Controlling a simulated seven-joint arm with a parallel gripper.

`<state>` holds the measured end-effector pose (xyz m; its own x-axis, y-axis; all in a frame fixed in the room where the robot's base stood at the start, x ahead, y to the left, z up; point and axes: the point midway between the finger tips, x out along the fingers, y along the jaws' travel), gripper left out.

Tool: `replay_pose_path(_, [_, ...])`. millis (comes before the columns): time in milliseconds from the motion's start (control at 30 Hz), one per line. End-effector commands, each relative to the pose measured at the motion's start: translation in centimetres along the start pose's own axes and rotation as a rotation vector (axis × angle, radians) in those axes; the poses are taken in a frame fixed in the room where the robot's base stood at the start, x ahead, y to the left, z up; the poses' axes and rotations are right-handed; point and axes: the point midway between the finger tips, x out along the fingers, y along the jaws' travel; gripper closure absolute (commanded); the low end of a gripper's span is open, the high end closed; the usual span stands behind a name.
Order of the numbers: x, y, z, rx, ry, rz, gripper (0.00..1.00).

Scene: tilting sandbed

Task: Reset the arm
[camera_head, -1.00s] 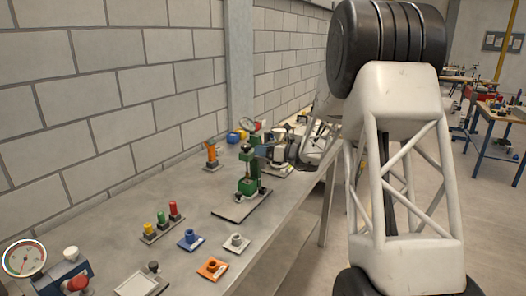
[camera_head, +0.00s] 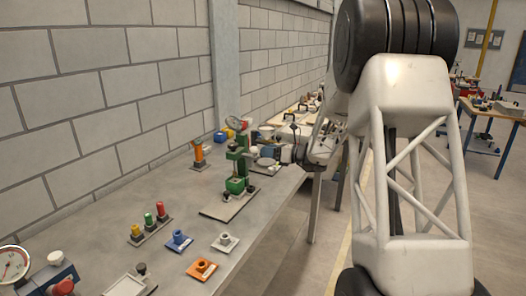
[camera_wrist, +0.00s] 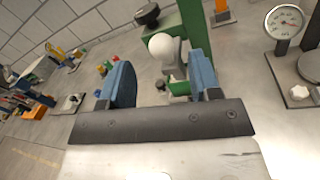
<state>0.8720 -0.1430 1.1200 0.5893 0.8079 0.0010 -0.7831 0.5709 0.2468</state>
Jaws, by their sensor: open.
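My arm's large white lattice link (camera_head: 420,190) fills the right of the head view. Its far end reaches over the bench edge near the green press (camera_head: 238,170), but the fingers are too small to make out there. In the wrist view my gripper (camera_wrist: 162,75) is open, with two blue-padded fingers apart. A white ball knob (camera_wrist: 160,45) shows in the gap between them; I cannot tell its depth, and nothing looks gripped. The press's green column (camera_wrist: 194,30) stands just behind the right finger.
The grey bench (camera_head: 120,215) carries red, green and yellow pegs (camera_head: 150,222), blue (camera_head: 179,240), orange (camera_head: 202,268) and white (camera_head: 225,242) parts, and an orange stand (camera_head: 198,155). A dial gauge (camera_wrist: 285,22) stands right in the wrist view. A block wall (camera_head: 90,100) runs along the left.

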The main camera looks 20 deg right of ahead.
Motion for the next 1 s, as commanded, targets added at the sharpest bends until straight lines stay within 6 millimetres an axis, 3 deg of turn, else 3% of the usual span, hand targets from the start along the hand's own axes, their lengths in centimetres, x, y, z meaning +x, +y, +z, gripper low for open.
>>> replay_pose_path(667, [0.0, 0.8, 0.1, -0.018, 0.017, 0.009, 0.43])
replay_pose_path(867, [0.5, 4.2, 0.4, -0.091, 0.086, 0.047, 0.43])
replay_pose_path(1000, [1.0, 7.9, 0.4, -0.178, 0.165, 0.093, 0.43])
